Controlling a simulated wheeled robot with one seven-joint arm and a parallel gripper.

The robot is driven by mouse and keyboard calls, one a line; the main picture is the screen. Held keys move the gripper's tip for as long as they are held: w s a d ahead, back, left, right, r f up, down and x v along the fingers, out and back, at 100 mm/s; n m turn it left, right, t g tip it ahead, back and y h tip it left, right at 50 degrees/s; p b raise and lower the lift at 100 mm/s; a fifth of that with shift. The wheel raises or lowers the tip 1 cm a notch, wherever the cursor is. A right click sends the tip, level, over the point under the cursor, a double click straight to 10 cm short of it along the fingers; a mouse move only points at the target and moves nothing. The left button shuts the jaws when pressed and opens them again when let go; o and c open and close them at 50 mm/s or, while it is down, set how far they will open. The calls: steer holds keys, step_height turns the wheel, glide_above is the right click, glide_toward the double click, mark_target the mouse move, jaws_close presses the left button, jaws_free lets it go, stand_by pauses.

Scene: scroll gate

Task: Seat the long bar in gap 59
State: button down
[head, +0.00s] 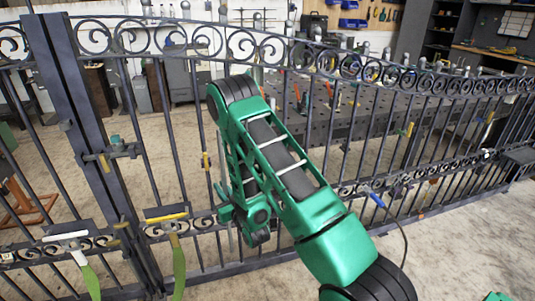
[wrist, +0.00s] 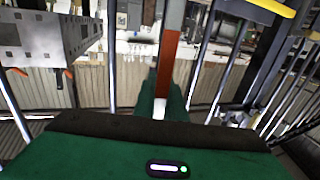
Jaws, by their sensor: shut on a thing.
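The long bar (wrist: 168,55) shows in the wrist view as a narrow upright piece, grey above and red-brown below, rising from between the green fingers of my gripper (wrist: 162,105). The gripper is shut on it. In the head view my gripper (head: 228,208) is close to the scroll gate (head: 260,45), largely covered by my own green arm. The bar's lower end is hidden by the gripper in the wrist view. The gate has many dark upright bars between scrollwork and a lower rail. I cannot read any gap number, so I cannot tell which gap is 59.
A thick dark post (head: 85,120) stands at the left. A blue-handled item (head: 375,198) with a cable is right of my arm. A perforated table (head: 350,110) stands behind.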

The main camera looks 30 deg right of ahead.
steer(key=shift+d+r, duration=0.15)
steer(key=s+d+r+m+h, duration=0.2)
steer(key=s+d+r+h, duration=0.1)
steer(key=d+r, duration=0.4)
steer(key=s+d+r+m+h, duration=0.1)
steer(key=s+d+r+h, duration=0.15)
steer(key=d+r, duration=0.55)
steer(key=w+d+f, duration=0.1)
steer(key=w+d, duration=0.2)
steer(key=w, duration=0.4)
steer(key=w+d+f, duration=0.2)
steer(key=w+d, duration=0.1)
steer(key=w, duration=0.4)
steer(key=shift+w+d, duration=0.15)
stand_by(1.2)
steer(key=shift+w, duration=0.1)
steer(key=shift+f, duration=0.1)
stand_by(0.9)
steer(key=shift+f, duration=0.85)
stand_by(0.8)
steer(key=shift+w+d, duration=0.1)
steer(key=shift+w, duration=0.3)
stand_by(0.5)
